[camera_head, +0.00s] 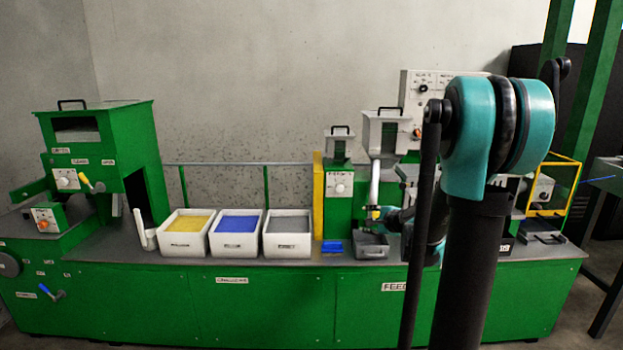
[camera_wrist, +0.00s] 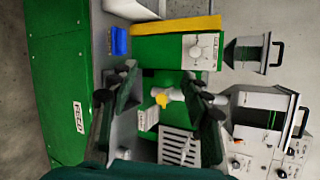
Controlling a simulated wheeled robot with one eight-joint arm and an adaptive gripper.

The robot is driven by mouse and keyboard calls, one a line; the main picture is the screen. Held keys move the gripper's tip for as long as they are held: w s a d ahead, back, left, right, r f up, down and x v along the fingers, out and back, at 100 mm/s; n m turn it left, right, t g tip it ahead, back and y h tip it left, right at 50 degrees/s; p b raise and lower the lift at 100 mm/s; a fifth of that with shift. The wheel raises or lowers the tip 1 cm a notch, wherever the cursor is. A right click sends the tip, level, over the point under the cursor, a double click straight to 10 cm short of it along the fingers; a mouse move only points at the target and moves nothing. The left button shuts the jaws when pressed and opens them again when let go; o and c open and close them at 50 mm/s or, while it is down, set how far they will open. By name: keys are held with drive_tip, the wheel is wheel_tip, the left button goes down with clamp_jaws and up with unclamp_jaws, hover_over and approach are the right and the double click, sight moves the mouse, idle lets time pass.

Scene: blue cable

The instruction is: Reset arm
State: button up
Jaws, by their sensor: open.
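My gripper (camera_wrist: 165,92) is open in the wrist view, its two dark fingers apart with nothing held between them. A white spout with a yellow part (camera_wrist: 161,98) shows in the gap between the fingers, at a distance I cannot tell. In the head view my arm (camera_head: 498,140) rises large on the right and hides part of the bench. Its lower teal section reaches down near the feeder spout (camera_head: 375,190) and a grey tray (camera_head: 372,250). My fingertips cannot be made out clearly in the head view.
White bins of yellow (camera_head: 187,252), blue (camera_head: 238,254) and grey material (camera_head: 287,254) stand left on the bench. A blue item (camera_head: 333,246) lies beside the grey tray. Metal hoppers (camera_head: 385,132) stand behind. A yellow frame (camera_head: 556,185) is at the right. The space above the bins is free.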

drive_tip(key=s+a+f+n+g+h, duration=0.1)
drive_tip(key=s+a+f+n+g, duration=0.15)
drive_tip(key=s, duration=0.35)
drive_tip(key=s+a+f+n+g, duration=0.1)
drive_tip(key=s+f+n, duration=0.1)
drive_tip(key=s+n, duration=0.3)
drive_tip(key=s+a+f+n+g+h, duration=0.1)
drive_tip(key=s+f+n, duration=0.15)
drive_tip(key=s, duration=0.45)
drive_tip(key=s+d+f+n+g+h, duration=0.1)
drive_tip(key=s+d+f+n, duration=0.1)
drive_tip(key=s, duration=0.6)
drive_tip(key=s+d+f+n+g+h, duration=0.2)
drive_tip(key=s+f+n, duration=0.2)
drive_tip(key=s, duration=0.3)
drive_tip(key=shift+s+n, duration=0.35)
drive_tip(key=shift+n, duration=0.55)
drive_tip(key=shift+g, duration=0.25)
